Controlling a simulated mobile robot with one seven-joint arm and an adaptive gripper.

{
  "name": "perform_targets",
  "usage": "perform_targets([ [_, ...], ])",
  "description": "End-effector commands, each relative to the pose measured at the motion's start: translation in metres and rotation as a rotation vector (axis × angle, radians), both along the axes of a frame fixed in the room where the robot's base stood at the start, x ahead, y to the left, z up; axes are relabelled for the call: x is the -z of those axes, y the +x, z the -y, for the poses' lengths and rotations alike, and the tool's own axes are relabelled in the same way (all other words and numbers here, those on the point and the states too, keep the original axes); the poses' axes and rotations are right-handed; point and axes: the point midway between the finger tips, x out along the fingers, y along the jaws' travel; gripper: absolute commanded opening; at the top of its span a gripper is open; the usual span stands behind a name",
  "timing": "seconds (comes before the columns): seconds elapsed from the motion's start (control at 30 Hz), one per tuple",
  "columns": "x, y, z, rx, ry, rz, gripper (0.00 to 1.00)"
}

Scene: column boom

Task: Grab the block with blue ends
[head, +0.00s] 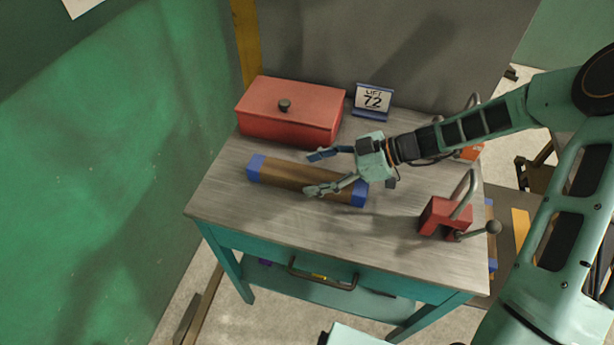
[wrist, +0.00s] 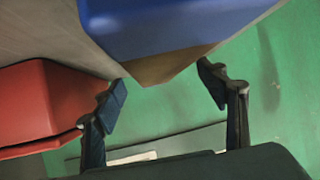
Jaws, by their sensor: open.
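The brown wooden block with blue ends (head: 285,176) lies on the grey table top, its long side running left to right. In the wrist view its blue end (wrist: 180,22) fills the top, with a strip of brown below. My gripper (head: 316,173) is open and empty over the block's right half in the head view, one finger towards each long side. In the wrist view the open fingertips (wrist: 163,82) stand apart, with the block's edge near the gap. I cannot tell whether they touch it. My gripper and arm hide part of the block.
A red clamp-like fixture (head: 445,215) with a metal handle stands at the right. The table's front left is clear. Green wall lies left.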

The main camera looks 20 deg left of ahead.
Motion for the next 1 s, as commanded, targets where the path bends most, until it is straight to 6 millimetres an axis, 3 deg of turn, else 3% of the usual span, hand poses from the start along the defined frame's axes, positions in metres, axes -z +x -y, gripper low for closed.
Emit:
perform_targets([
  [0.33,0.0046,-0.0016,-0.0069,0.002,-0.001,0.000,0.65],
  [0.9,0.0043,-0.0017,-0.0067,0.001,-0.001,0.001,0.03],
  [1.0,0.0034,-0.0018,-0.0072,0.000,0.001,0.001,0.00],
])
